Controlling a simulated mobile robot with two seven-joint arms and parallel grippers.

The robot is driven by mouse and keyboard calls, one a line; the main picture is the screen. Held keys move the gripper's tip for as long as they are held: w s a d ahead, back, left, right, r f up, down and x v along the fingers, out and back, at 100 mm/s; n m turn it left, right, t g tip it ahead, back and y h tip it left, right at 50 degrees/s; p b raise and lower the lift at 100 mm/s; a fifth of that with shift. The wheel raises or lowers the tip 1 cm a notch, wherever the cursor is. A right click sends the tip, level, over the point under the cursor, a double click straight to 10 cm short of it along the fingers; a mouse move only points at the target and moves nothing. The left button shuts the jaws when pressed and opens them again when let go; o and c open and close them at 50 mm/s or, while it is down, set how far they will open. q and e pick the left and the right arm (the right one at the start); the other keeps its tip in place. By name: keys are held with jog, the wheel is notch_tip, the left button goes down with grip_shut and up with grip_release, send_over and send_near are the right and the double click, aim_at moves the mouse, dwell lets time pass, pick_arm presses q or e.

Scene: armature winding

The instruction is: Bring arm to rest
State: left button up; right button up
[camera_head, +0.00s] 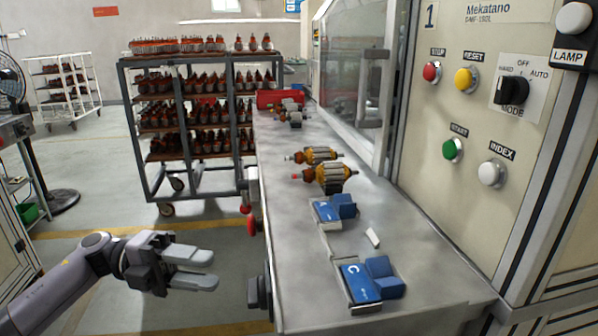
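My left gripper (208,269) is at the lower left, at the end of my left arm (70,269), which comes in from the left. Its two grey fingers point right with a gap between them, and nothing is held. It hangs over the floor, to the left of the grey workbench (390,248) and apart from it. My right arm and its gripper are not in view.
Armatures (329,177) and blue blocks (361,282) sit on the bench. A machine panel (480,120) with buttons stands at right. A wheeled rack (177,128) full of armatures stands behind. A fan (12,82) is at far left. Floor around the gripper looks clear.

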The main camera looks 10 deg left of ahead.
pick_arm(q)
jog(key=d+f+n+t+y+p, duration=0.2)
jog(key=f+n+t+y, duration=0.15)
jog(key=n+t, duration=0.65)
jog(key=d+f+n+t+y+p, duration=0.25)
jog(key=f+n+t, duration=0.25)
jog(key=n+t, duration=0.6)
jog(key=s+a+f+n+g+y+p, duration=0.1)
jog(key=s+f+n+g+y, duration=0.3)
jog(key=s+f, duration=0.4)
jog(key=s+a+f+n+g+y+p, duration=0.1)
jog(key=s+a+f+n+g+y, duration=0.2)
jog(key=s+f+n+g+y, duration=0.2)
jog(key=s+f+n+y, duration=0.1)
jog(key=s+f+n, duration=0.2)
jog(key=n, duration=0.1)
jog(key=shift+a+f, duration=0.2)
jog(key=shift+a, duration=0.2)
jog(key=shift+o, duration=0.3)
